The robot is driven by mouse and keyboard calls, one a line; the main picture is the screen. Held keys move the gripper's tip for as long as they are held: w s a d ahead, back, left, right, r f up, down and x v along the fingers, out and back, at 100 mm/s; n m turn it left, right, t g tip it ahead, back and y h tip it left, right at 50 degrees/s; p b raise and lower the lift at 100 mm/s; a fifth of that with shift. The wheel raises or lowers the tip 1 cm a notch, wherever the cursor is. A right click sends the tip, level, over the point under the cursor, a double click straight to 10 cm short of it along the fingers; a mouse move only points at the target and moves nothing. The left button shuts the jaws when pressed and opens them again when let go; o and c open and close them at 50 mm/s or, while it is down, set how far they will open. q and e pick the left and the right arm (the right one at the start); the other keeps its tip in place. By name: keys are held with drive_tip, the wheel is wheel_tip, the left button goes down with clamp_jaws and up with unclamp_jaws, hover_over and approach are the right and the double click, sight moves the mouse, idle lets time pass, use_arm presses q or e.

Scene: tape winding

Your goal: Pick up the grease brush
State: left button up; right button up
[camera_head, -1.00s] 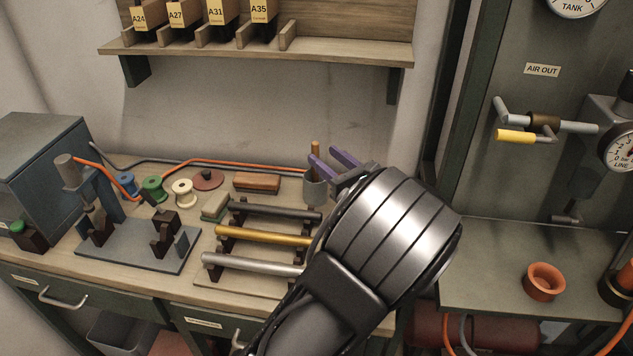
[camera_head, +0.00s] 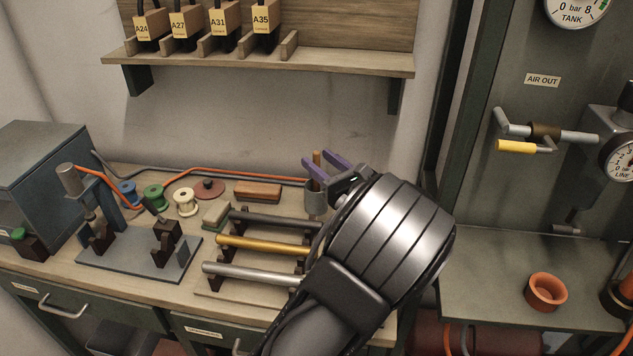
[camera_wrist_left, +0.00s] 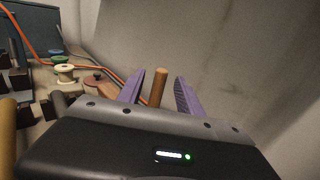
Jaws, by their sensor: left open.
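The grease brush's wooden handle (camera_head: 317,160) stands upright in a grey cup (camera_head: 314,200) at the back right of the bench. Its lower part is hidden in the cup. My left gripper (camera_head: 322,164) is open, with its purple fingers at the handle in the head view. In the left wrist view the handle (camera_wrist_left: 158,87) rises between the two fingers, with gaps visible on both sides. The right gripper is in neither view.
A rack with several rods (camera_head: 262,243) lies just left of my arm. Spools (camera_head: 186,203), a wooden block (camera_head: 258,191) and an orange cable (camera_head: 220,166) are along the back. A shelf (camera_head: 260,67) hangs above. An orange cup (camera_head: 545,291) stands at the right.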

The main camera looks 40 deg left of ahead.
use_arm(q)
drive_tip(key=x, duration=0.4)
drive_tip(key=shift+w+a+f, duration=0.1)
drive_tip(key=shift+a, duration=0.3)
drive_tip(key=shift+c, duration=0.2)
clamp_jaws()
idle(0.4)
